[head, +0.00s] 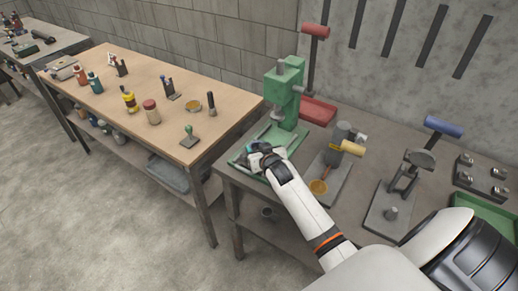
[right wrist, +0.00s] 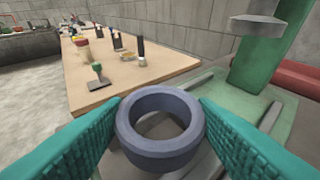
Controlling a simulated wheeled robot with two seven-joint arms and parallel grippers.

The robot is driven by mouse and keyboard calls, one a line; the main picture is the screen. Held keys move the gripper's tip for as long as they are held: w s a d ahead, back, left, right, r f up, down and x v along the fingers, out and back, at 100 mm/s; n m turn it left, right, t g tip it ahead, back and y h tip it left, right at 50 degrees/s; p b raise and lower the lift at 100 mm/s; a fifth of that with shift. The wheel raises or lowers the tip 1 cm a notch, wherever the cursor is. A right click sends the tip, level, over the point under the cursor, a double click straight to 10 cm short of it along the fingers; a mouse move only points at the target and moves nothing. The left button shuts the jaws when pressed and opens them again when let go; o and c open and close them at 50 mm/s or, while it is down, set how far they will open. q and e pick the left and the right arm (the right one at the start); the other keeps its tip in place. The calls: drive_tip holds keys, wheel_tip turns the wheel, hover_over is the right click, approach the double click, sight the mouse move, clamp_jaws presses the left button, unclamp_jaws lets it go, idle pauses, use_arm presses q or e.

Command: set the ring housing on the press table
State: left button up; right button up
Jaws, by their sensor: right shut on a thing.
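The ring housing (right wrist: 160,150) is a thick grey-blue ring, seen from above in the right wrist view. My right gripper (right wrist: 158,128) is shut on it, with a teal finger pad against each side. In the head view my right gripper (head: 262,152) is over the front left of the green press base, and the ring is mostly hidden there. The press (head: 284,95) is green, with a column and a round ram; the ram (right wrist: 258,25) shows at the upper right of the wrist view. I cannot tell whether the ring touches the press table. My left gripper is not in view.
A red-handled lever (head: 316,32) rises beside the press. A yellow-handled fixture (head: 340,150) and a blue-handled one (head: 405,180) stand to the right on the grey bench. A wooden table (head: 170,95) with bottles and stamps stands to the left.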

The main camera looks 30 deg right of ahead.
drive_tip(key=shift+f, duration=0.3)
drive_tip(key=o, duration=1.3)
drive_tip(key=shift+c, duration=0.2)
